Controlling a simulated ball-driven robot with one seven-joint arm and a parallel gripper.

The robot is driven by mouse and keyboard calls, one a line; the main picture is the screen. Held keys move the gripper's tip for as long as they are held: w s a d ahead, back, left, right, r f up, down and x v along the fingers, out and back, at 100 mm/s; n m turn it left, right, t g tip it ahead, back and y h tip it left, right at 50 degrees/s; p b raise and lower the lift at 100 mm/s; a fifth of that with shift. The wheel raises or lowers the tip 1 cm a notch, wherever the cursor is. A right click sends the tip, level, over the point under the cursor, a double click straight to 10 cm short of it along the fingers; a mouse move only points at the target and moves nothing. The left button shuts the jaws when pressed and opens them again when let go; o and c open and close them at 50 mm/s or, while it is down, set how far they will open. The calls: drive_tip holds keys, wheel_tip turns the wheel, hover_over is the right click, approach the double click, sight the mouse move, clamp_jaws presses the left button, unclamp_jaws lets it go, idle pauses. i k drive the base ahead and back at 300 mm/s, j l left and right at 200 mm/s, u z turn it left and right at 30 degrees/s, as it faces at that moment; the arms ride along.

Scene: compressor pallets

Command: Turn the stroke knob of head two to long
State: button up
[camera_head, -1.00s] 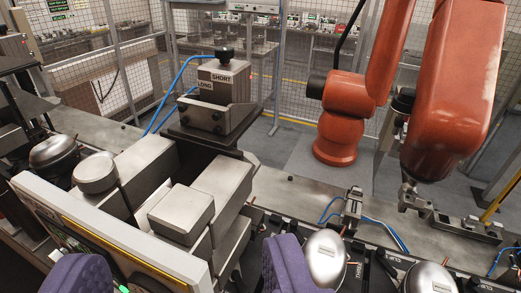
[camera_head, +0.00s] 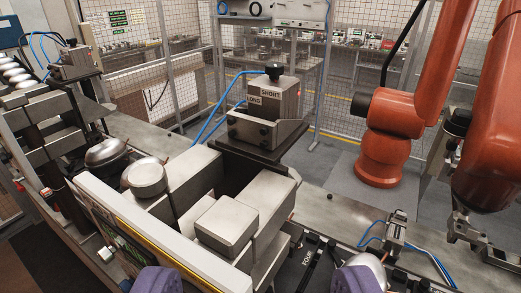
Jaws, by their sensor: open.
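A black knob (camera_head: 273,71) stands on top of a grey metal head block (camera_head: 262,108) in the middle of the view. The block carries two plates, SHORT (camera_head: 271,93) and LONG (camera_head: 255,101), with the end of LONG partly cut off. A similar block with a dark knob (camera_head: 71,43) stands at the far left, its labels too small to read. No head number is legible on either block. My gripper (camera_head: 262,281) shows as two purple fingers at the bottom edge, wide apart and empty. It is nearer to me than both knobs and well apart from them.
Bulky metal blocks (camera_head: 229,222) and a pale panel (camera_head: 150,235) lie between my gripper and the middle head. An orange robot arm (camera_head: 390,120) stands at the right behind the line. Blue hoses (camera_head: 217,118) loop beside the middle head. Shiny domes (camera_head: 106,153) sit at the left.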

sight(275, 70)
drive_tip(key=i+j+u, duration=0.1)
drive_tip(key=i+j, duration=0.35)
drive_tip(key=i, duration=0.15)
drive_tip(key=i+j, duration=0.4)
drive_tip(key=i, duration=0.2)
drive_tip(key=u, duration=0.05)
